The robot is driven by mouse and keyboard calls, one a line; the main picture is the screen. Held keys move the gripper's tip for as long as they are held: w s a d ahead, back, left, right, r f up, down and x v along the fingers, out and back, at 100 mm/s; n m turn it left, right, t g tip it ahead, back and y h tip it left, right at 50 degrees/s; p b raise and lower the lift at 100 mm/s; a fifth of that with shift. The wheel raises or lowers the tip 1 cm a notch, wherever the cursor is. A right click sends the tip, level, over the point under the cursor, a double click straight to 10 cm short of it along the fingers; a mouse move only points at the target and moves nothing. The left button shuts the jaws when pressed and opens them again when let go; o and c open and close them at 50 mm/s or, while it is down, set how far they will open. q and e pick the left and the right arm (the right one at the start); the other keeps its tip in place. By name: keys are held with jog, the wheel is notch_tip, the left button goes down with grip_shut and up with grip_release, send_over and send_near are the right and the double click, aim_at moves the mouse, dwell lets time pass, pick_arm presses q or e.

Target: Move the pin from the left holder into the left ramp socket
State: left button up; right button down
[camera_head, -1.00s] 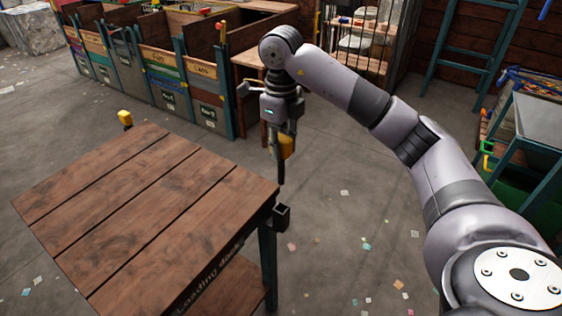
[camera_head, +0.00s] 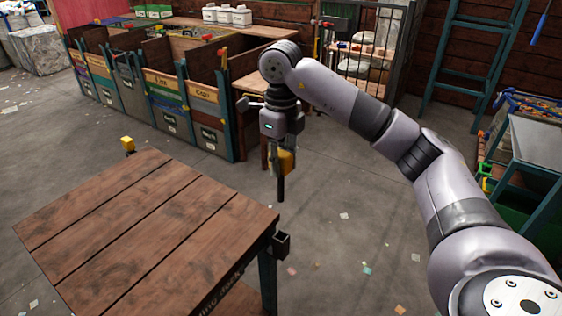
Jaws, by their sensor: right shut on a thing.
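My right gripper (camera_head: 279,150) is shut on a pin with a yellow head (camera_head: 285,161) and a dark shaft (camera_head: 281,189). The pin hangs upright with its shaft pointing down, clear of everything around it. Below it, a small dark square socket-like holder (camera_head: 283,243) is fixed at the right corner of the wooden table (camera_head: 150,225). The pin's lower end is above this holder and apart from it. Another yellow-headed piece (camera_head: 128,144) shows at the table's far left corner; its lower part is hidden. I cannot make out a ramp. My left gripper is not in view.
A row of wooden sorting bins (camera_head: 165,95) stands behind the table. A metal side table (camera_head: 535,135) and a blue-green ladder (camera_head: 470,55) are at the right. Open floor with scattered paper scraps lies between them. The tabletop is bare.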

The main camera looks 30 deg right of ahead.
notch_tip(320, 180, up, 10)
jog(key=p, duration=0.8)
jog(key=shift+f, duration=0.1)
